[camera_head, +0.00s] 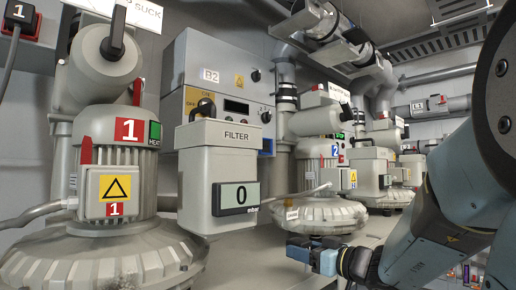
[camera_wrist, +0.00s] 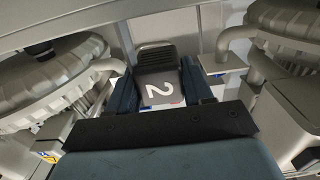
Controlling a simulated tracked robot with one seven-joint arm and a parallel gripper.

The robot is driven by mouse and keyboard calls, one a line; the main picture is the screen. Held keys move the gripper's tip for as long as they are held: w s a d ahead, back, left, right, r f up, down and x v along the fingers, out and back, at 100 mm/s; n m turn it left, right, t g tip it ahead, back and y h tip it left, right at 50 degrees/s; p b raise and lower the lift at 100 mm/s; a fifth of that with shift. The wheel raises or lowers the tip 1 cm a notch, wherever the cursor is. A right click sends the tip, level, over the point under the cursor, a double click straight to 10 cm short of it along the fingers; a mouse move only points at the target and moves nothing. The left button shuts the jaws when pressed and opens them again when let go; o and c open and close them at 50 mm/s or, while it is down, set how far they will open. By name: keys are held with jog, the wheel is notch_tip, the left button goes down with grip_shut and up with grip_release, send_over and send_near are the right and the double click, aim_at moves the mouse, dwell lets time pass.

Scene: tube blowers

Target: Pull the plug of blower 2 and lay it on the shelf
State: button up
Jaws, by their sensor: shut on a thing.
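Blower 2 (camera_head: 325,150) stands in the middle of the head view, with a blue "2" label and a ribbed round housing below. My gripper (camera_head: 311,253) is low in front of this housing. In the wrist view my gripper (camera_wrist: 163,90) is shut on a dark grey plug (camera_wrist: 160,88) marked with a white "2". The plug's ribbed end points away from the wrist camera. In the head view the plug is not clearly visible. I cannot tell whether the plug touches a socket or the shelf (camera_head: 262,262).
Blower 1 (camera_head: 112,170) fills the left, with plug 1 (camera_head: 18,14) up in the corner. A filter box (camera_head: 218,178) with a "0" display stands between the blowers. More blowers stand behind at right. Pale shelf surface is bare left of my gripper.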

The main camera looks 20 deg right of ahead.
jog(key=shift+w+f, duration=0.1)
jog(key=shift+f, duration=1.1)
dwell(1.0)
